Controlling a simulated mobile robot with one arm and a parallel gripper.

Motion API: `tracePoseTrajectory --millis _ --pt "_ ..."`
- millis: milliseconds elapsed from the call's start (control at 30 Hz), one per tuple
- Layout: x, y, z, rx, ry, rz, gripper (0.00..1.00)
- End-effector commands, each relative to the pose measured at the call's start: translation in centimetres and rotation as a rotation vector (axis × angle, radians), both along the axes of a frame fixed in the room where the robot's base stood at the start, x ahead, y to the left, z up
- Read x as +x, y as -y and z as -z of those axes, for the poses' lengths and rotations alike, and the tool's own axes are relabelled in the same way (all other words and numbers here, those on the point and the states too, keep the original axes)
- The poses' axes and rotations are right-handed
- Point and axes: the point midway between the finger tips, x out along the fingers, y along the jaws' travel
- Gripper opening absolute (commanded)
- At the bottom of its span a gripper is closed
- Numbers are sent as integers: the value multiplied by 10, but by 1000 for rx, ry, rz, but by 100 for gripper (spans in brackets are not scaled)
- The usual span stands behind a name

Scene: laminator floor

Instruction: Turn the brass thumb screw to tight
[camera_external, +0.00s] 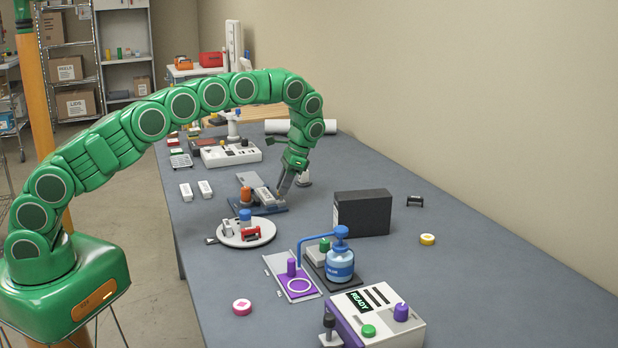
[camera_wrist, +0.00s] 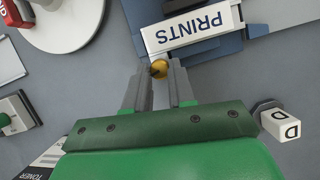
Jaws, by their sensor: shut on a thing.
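The brass thumb screw (camera_wrist: 158,69) shows in the wrist view as a small round golden head with a dark slot, at the edge of the blue fixture (camera_wrist: 222,46) beside the white block marked PRINTS (camera_wrist: 190,28). My gripper (camera_wrist: 160,76) is shut on the screw, with its two grey fingertips on either side of the head. In the external view my gripper (camera_external: 282,186) reaches down at the right end of the fixture (camera_external: 268,210). The screw cannot be made out there. How far it is turned cannot be told.
A round white tray (camera_external: 225,241) with small items stands in front of the fixture. A black box (camera_external: 362,212) stands to the right.

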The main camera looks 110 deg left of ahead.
Motion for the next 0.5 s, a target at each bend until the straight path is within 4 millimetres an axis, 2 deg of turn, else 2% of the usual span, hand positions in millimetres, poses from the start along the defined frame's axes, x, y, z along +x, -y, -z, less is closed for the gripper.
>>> tracePoseTrajectory --millis 200,500 --pt "0 0 0 1 -1 91 0" --pt "0 1 0 0 -1 134 0"
